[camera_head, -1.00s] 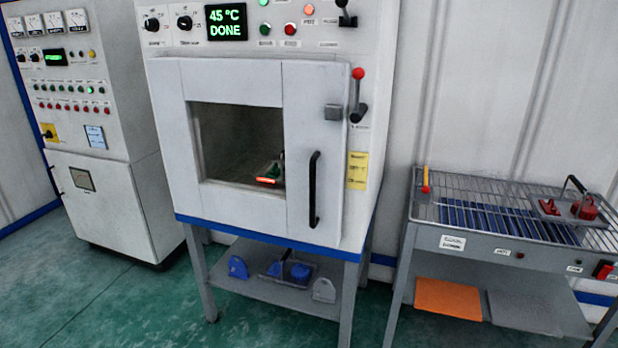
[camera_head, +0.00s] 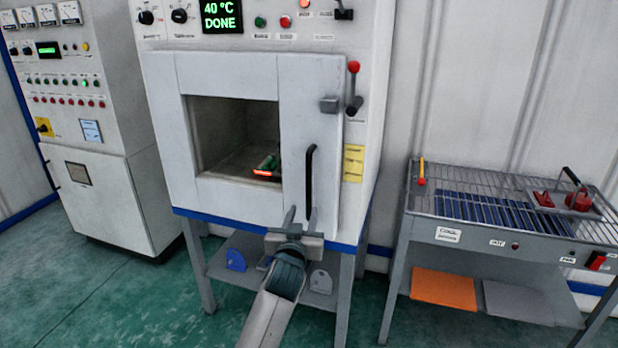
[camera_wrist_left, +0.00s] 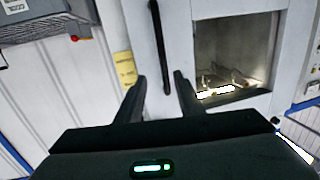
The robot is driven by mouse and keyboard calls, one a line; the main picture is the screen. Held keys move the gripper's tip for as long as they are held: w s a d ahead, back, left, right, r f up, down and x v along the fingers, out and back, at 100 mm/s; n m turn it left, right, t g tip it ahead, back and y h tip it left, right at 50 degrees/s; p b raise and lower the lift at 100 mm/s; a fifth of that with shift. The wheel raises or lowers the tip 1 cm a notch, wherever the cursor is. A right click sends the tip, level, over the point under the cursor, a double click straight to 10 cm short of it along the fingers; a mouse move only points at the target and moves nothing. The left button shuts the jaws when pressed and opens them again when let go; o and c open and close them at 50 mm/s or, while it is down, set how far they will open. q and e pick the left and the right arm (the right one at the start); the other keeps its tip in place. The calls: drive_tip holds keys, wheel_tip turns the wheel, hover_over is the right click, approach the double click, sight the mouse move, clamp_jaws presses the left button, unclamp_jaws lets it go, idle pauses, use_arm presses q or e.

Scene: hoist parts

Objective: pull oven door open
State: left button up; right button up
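The white oven door (camera_head: 232,189) has a dark window and looks shut. Its vertical black handle (camera_head: 309,182) is on the door's right side and also shows in the left wrist view (camera_wrist_left: 160,45). My left gripper (camera_head: 301,215) is in front of the lower right of the door, near the handle's lower end. In the left wrist view its two fingers (camera_wrist_left: 159,85) are spread, with the handle's lower end beyond and between them. I cannot tell that it touches the handle. Through the window a part with a glowing orange strip (camera_head: 266,173) lies inside. My right gripper is out of view.
A red-knobbed lever (camera_head: 353,88) is beside the door's upper right. The display (camera_head: 221,16) reads 40 °C DONE. A wire-rack table (camera_head: 500,212) with red parts stands at right, a control cabinet (camera_head: 70,110) at left. A shelf under the oven holds blue parts (camera_head: 236,260).

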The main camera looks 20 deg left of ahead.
use_arm(q)
drive_tip(key=r, duration=0.3)
drive_tip(key=shift+s+a+r+t, duration=0.2)
drive_tip(key=shift+r+t, duration=0.1)
drive_tip(key=shift+r, duration=0.1)
drive_tip(key=shift+w, duration=0.15)
drive_tip(key=p, duration=0.4)
approach(309, 173)
drive_tip(key=w, duration=0.5)
drive_tip(key=w+a, duration=0.1)
drive_tip(key=w, duration=0.2)
drive_tip(key=shift+w+a+r, duration=0.1)
drive_tip(key=shift+w, duration=0.25)
drive_tip(key=shift+w+a, duration=0.15)
drive_tip(key=shift+w, duration=0.9)
clamp_jaws()
